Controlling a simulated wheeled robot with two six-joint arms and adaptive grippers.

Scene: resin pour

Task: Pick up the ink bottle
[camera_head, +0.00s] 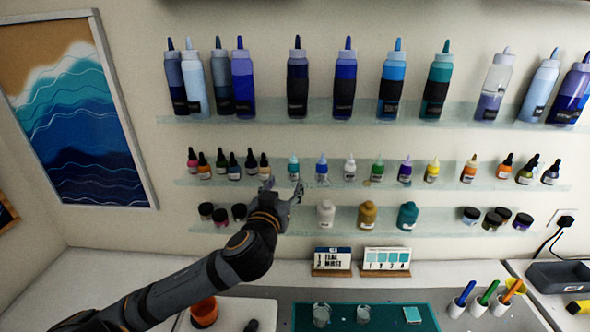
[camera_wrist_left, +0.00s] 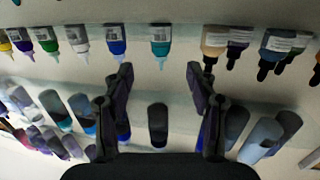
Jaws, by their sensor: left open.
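Small ink bottles stand in a row on the middle glass shelf (camera_head: 330,182). A teal ink bottle (camera_head: 293,167) is directly above my left gripper (camera_head: 284,185), with a blue one (camera_head: 321,168) just to its right. My left gripper is open and empty, its fingers pointing up at the shelf. The left wrist view is upside down; there the teal bottle (camera_wrist_left: 160,40) is centred ahead of the gap between the fingertips (camera_wrist_left: 160,75), apart from them. The blue bottle (camera_wrist_left: 115,42) is left of it there. My right gripper is not in view.
Large squeeze bottles (camera_head: 297,85) fill the top shelf. Jars, including a white one (camera_head: 325,214), stand on the lower shelf near my arm. Two small cards (camera_head: 387,258) and a teal mat (camera_head: 345,318) with clear cups are on the counter below.

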